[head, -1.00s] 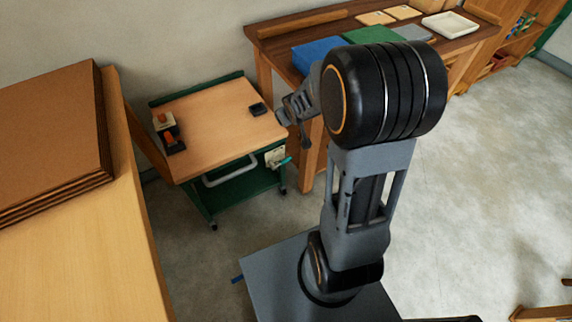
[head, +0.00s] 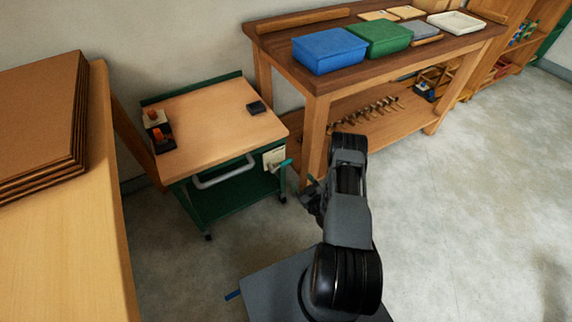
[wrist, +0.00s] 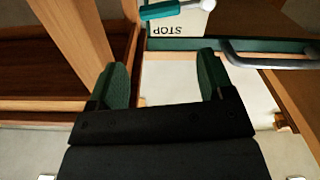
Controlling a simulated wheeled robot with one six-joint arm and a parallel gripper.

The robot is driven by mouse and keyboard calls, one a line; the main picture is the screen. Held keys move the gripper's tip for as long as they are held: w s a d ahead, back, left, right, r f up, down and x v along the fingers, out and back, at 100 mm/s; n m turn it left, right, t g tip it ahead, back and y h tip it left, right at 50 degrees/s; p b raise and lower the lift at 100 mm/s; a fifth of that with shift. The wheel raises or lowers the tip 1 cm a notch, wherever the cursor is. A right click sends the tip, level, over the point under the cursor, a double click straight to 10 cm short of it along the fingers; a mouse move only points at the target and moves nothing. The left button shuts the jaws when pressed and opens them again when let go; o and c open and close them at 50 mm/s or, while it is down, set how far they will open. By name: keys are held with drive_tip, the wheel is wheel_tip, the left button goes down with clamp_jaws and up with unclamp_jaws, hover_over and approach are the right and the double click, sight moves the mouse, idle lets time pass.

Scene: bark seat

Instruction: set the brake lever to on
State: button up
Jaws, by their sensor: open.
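The brake lever has a teal handle (head: 281,164) on a pale plate (head: 273,157) at the right front corner of the green-framed cart (head: 222,130). In the wrist view the teal handle (wrist: 160,9) is at the top edge, partly cut off, with a light shaft. The plate (wrist: 178,28) below it reads STOP, upside down. My gripper (head: 311,190) is right of and below the lever in the head view. In the wrist view my gripper (wrist: 162,78) has its two green-padded fingers apart, with nothing between them, and the lever lies beyond the fingertips.
A grey cart rail (head: 223,174) sits left of the plate. A wooden workbench (head: 318,105) with blue (head: 329,50) and green (head: 380,38) boxes stands close on the right. A table with brown boards (head: 40,125) is at left. Open floor lies at right.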

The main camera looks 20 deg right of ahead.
sight(287, 162)
drive_tip(key=w, duration=0.4)
drive_tip(key=w+a+b, duration=0.1)
drive_tip(key=w, duration=0.8)
drive_tip(key=shift+a+f+b, duration=0.1)
drive_tip(key=shift+a+b, duration=0.2)
drive_tip(key=shift+b, duration=0.05)
drive_tip(key=c, duration=1)
drive_tip(key=shift+d, duration=0.1)
